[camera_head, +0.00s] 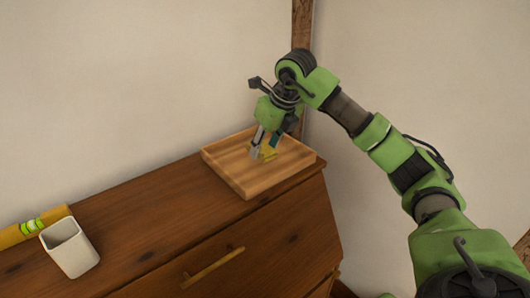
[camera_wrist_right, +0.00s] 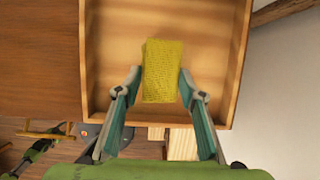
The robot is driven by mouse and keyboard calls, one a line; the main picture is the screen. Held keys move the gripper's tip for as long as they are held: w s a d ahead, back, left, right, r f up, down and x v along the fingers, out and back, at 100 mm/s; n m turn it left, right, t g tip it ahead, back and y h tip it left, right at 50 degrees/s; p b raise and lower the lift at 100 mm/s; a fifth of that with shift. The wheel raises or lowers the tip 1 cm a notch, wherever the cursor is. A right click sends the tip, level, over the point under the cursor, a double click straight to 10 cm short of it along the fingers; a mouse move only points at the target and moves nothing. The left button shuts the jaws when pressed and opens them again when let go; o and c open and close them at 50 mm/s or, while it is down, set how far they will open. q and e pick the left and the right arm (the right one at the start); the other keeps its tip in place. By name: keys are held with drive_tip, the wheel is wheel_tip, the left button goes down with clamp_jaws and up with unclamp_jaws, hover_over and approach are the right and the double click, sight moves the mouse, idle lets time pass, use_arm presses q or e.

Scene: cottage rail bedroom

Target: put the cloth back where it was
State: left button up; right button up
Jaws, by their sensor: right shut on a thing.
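The cloth (camera_wrist_right: 162,58) is a yellow, folded, woven piece. It is over the wooden tray (camera_wrist_right: 97,60), and in the right wrist view it shows between my fingers. My right gripper (camera_head: 265,147) reaches down into the tray (camera_head: 228,172) and is shut on the cloth. Whether the cloth's underside touches the tray floor is hard to tell. My left gripper is not in view.
The tray stands at the right end of a brown wooden dresser (camera_head: 150,220), near the wall corner. A white square cup (camera_head: 70,250) and a yellow level with a green vial (camera_head: 33,227) are at the dresser's left end. The dresser top between cup and tray is clear.

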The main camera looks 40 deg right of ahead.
wheel_tip(320, 180, down, 3)
drive_tip(key=shift+d, duration=0.1)
drive_tip(key=shift+f, duration=0.2)
drive_tip(key=o, duration=0.9)
drive_tip(key=shift+o, duration=0.2)
drive_tip(key=shift+r, duration=0.2)
drive_tip(key=b+v, duration=0.1)
drive_tip(key=v, duration=1.1)
drive_tip(key=shift+b, duration=0.4)
